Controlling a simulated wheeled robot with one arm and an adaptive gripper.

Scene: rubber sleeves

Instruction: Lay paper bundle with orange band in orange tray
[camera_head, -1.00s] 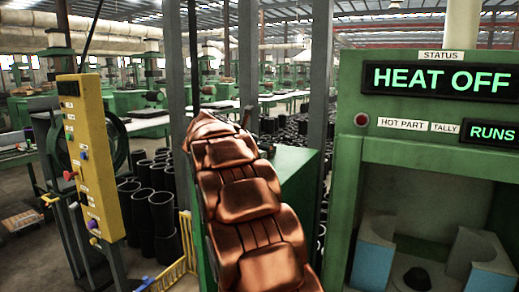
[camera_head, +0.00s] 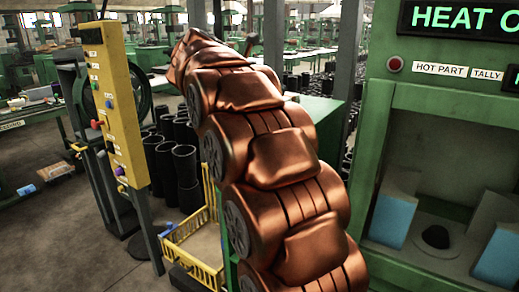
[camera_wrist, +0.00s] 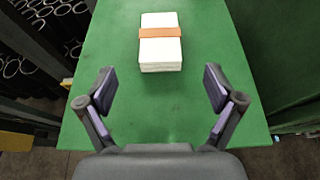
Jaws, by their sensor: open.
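The paper bundle (camera_wrist: 160,54) is a white stack with an orange band (camera_wrist: 160,32) around its middle. In the wrist view it lies on a green tabletop (camera_wrist: 110,120), toward the top centre of the picture. My gripper (camera_wrist: 160,87) is open and empty, with its two fingers spread wide. The bundle is ahead of the fingertips, roughly centred between them and not touched. In the head view my copper-coloured arm hides most of the green table. I cannot make out the orange tray in either view.
A yellow control panel (camera_head: 112,105) stands at left, with black rubber sleeves (camera_head: 184,172) and a yellow basket (camera_head: 188,240) behind my arm. A green press cabinet (camera_head: 385,110) with a "HEAT" display and blue-faced blocks (camera_head: 393,218) stands close on the right.

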